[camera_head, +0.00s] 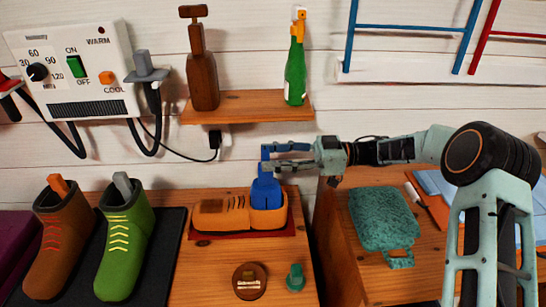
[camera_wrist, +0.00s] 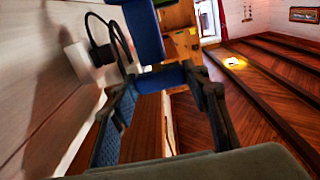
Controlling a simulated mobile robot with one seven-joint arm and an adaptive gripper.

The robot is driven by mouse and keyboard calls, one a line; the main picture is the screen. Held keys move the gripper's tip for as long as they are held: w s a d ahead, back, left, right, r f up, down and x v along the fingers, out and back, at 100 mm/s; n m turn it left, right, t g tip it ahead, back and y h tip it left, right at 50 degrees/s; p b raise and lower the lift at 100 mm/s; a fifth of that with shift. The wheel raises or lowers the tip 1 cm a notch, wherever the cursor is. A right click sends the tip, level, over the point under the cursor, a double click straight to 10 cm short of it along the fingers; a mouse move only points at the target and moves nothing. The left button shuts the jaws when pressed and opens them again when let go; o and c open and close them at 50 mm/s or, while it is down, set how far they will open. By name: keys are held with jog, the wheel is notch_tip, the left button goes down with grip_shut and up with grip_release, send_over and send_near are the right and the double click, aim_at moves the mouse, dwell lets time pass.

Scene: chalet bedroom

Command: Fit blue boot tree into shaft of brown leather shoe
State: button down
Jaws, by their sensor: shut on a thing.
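The blue boot tree (camera_head: 266,192) stands upright at the heel end of the brown leather shoe (camera_head: 222,215). Its wide lower part is at the shoe's shaft opening, and its bottom is hidden by the shoe wall. I cannot tell how deep it sits. My gripper (camera_head: 272,165) comes in from the right and is shut on the upper part of the boot tree. In the wrist view the boot tree (camera_wrist: 145,32) shows at the top, beyond the gripper fingers. The shoe lies on a dark red mat (camera_head: 203,236), toe to the left.
A brown boot (camera_head: 60,240) and a green boot (camera_head: 124,250) stand on a black mat at left. A round brush (camera_head: 249,281) and a green knob-like piece (camera_head: 295,277) lie in front of the shoe. A shelf (camera_head: 245,106) with bottles hangs above; a teal bag (camera_head: 384,217) sits at right.

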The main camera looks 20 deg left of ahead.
jog(key=shift+f, duration=0.1)
jog(key=c, duration=1.1)
grip_release()
jog(key=v, duration=1.2)
